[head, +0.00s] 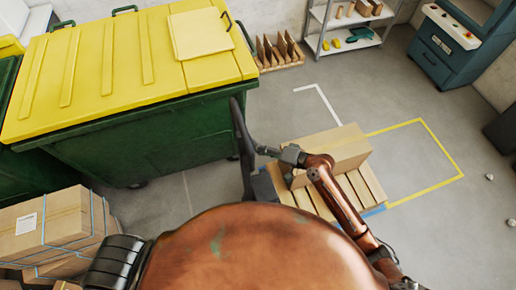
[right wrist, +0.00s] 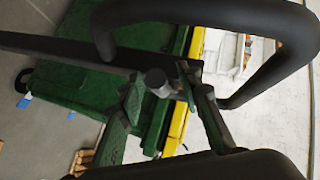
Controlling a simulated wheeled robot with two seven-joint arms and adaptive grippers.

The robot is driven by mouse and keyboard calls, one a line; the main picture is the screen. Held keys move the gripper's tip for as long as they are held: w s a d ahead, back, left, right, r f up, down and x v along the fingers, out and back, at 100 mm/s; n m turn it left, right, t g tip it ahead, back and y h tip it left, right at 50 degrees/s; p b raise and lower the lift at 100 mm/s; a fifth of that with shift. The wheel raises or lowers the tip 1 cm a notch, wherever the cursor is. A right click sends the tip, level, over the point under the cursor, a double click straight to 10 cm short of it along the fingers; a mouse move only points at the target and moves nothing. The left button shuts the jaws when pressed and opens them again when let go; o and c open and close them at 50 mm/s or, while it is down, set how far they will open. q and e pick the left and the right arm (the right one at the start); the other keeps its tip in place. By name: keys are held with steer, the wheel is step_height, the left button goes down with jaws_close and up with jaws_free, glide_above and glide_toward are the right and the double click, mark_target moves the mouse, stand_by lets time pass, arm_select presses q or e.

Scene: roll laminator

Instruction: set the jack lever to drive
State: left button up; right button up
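The jack's dark handle (head: 240,128) stands upright in front of the green bin in the head view. Its thick black loop (right wrist: 270,75) fills the upper right of the right wrist view. A short grey cylinder end (right wrist: 157,82), apparently the jack lever, shows inside the loop area. My right gripper (head: 263,150) is at the handle; in the wrist view its two fingers (right wrist: 162,90) are spread on either side of the cylinder end. I cannot tell whether they touch it. The lever's setting is not readable. My left gripper is out of view.
A box (head: 340,148) lies on a wooden pallet (head: 372,186) right of the handle. A green bin (head: 150,140) with a yellow lid is close behind the handle. Strapped cartons (head: 50,225) stand at left.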

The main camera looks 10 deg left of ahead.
steer(key=v, duration=1.2)
steer(key=shift+a, duration=0.1)
